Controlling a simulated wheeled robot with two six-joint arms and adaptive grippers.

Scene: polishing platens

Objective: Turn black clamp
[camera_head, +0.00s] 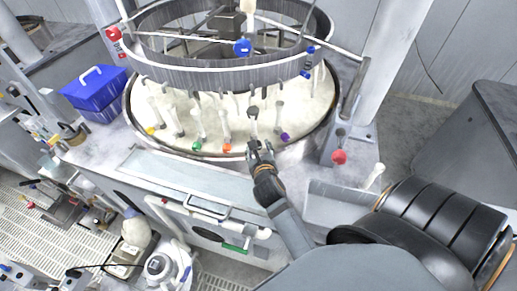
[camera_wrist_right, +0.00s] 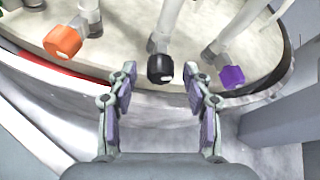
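The black clamp (camera_wrist_right: 161,68) is at the rim of the round platen, between the orange clamp and the purple clamp. In the right wrist view it lies just beyond and between my right gripper's open fingertips (camera_wrist_right: 162,88), and I see no contact. In the head view my right gripper (camera_head: 260,149) reaches up to the platen's front rim, and the black clamp's post (camera_head: 253,120) stands just behind it; the black knob is mostly hidden there. My left gripper is not in view.
The orange clamp (camera_wrist_right: 63,41) is left of the black one and the purple clamp (camera_wrist_right: 231,77) is right. Green (camera_head: 197,145) and yellow (camera_head: 150,131) clamps sit further left. A dark ring frame (camera_head: 215,70) stands above the platen (camera_head: 170,149). A red knob (camera_head: 339,157) is at right.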

